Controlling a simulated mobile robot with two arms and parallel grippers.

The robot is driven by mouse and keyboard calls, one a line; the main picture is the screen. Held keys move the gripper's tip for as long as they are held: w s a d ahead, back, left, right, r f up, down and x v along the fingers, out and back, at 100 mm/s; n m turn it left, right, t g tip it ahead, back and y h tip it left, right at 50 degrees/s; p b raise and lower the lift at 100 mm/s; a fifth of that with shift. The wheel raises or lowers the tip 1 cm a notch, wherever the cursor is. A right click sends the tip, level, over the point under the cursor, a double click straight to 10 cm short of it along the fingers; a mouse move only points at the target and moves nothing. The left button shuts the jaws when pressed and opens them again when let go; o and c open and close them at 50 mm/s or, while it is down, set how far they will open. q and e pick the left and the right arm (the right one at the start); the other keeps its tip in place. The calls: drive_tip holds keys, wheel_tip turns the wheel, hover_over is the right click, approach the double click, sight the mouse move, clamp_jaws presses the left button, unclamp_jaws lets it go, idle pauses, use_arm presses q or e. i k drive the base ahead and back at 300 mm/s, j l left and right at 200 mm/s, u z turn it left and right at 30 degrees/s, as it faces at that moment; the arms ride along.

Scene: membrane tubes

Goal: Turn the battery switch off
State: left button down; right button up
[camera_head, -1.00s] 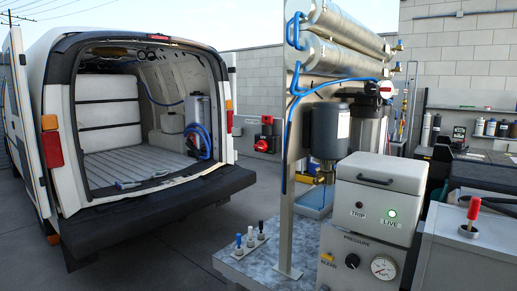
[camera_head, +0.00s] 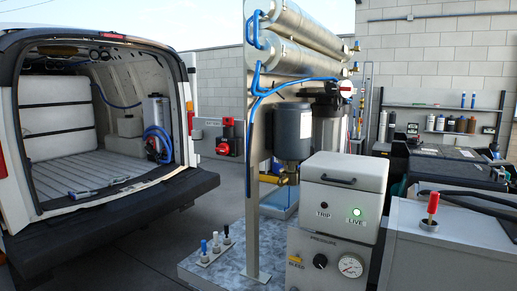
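The white control box (camera_head: 342,190) has a dark TRIP lamp (camera_head: 323,206) and a lit green LIVE lamp (camera_head: 357,211). Neither of my grippers is in view.
A white van (camera_head: 60,150) stands open at the left, its dark bumper (camera_head: 110,215) jutting out. The tube stand (camera_head: 253,200) rises mid-view on a speckled base (camera_head: 215,270) with several small valves. Paved floor between the bumper and base is clear. A shelf (camera_head: 440,108) stands behind.

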sight(224, 149)
drive_tip(key=i+j+z, duration=0.25)
drive_tip(key=j, duration=0.15)
drive_tip(key=j+z, duration=0.2)
drive_tip(key=j, duration=0.2)
drive_tip(key=i+j+z, duration=0.25)
drive_tip(key=j, duration=0.25)
drive_tip(key=j+z, duration=0.2)
drive_tip(key=j, duration=0.2)
